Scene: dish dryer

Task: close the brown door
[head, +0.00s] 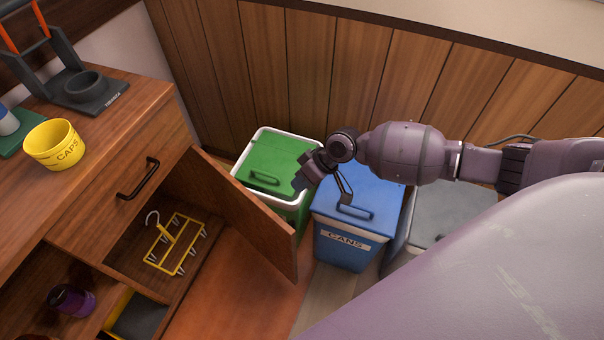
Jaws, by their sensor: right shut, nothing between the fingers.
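The brown door (237,212) of the wooden cabinet (143,190) stands open, swung outward to the right, and the cabinet inside is exposed. My right gripper (299,183) is shut and empty. It appears just to the right of the door's far side in the picture, over the green bin, with a visible gap to the door. My right arm reaches in from the right edge. My left gripper is not in view.
A green bin (275,158), a blue bin labelled CANS (343,250) and a grey bin (450,212) stand along the panelled wall, right of the door. Inside the cabinet are a yellow clip hanger (178,243) and a purple container (71,300). A yellow CAPS cup (54,143) stands on top.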

